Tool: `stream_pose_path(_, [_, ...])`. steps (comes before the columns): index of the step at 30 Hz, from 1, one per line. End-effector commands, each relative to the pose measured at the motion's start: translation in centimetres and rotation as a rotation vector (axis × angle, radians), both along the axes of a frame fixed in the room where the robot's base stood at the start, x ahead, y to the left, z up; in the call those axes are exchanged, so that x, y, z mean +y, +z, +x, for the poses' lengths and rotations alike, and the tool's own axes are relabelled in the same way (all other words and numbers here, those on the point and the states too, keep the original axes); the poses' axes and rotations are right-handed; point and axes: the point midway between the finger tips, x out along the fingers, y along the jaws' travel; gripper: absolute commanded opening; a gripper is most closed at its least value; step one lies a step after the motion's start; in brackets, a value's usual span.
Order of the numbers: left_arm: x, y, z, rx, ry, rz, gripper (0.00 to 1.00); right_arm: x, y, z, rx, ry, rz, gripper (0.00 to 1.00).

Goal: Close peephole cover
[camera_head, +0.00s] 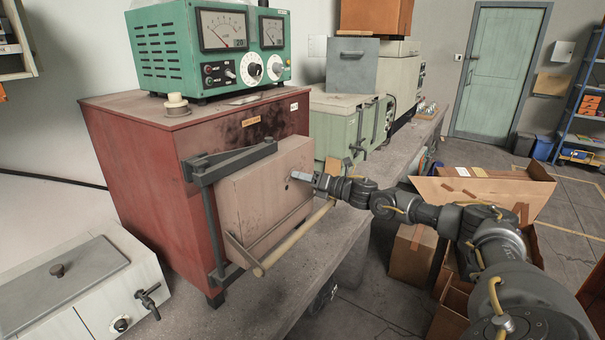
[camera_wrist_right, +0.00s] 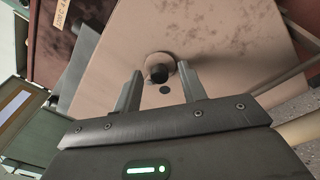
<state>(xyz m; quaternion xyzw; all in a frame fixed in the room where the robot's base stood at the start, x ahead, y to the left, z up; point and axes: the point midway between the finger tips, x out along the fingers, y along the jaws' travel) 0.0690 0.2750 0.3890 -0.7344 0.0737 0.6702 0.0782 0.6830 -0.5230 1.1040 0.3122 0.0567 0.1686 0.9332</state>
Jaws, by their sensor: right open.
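The peephole cover is a small round tan disc (camera_wrist_right: 162,66) with a dark knob, on the pale door (camera_head: 250,200) of the red furnace (camera_head: 140,150). In the wrist view a small dark hole (camera_wrist_right: 165,89) shows uncovered beside the disc, on the side nearer my gripper. My right gripper (camera_head: 301,176) is at the door face. In the wrist view its two open fingers (camera_wrist_right: 159,69) stand on either side of the cover and knob, with nothing clamped between them. Whether a finger touches the disc cannot be told. My left gripper is out of view.
A handle bar (camera_head: 295,237) runs along the door's lower right, below my right gripper. A grey hinge bracket (camera_head: 205,200) is on the left. A green meter box (camera_head: 210,50) stands on the furnace. Cardboard boxes (camera_head: 413,253) stand on the floor under my right arm.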

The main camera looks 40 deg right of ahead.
Motion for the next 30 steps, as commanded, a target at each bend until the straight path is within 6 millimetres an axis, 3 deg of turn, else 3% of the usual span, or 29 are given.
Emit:
stream_pose_path(11, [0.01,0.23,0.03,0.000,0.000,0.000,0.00,0.24,-0.03,0.67,0.000,0.000,0.000,0.42])
stream_pose_path(21, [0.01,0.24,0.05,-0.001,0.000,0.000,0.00,0.22,-0.01,0.63,0.000,0.000,0.000,0.00])
stream_pose_path(30, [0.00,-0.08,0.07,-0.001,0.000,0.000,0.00,0.21,-0.21,0.64,0.008,-0.001,0.031,0.00])
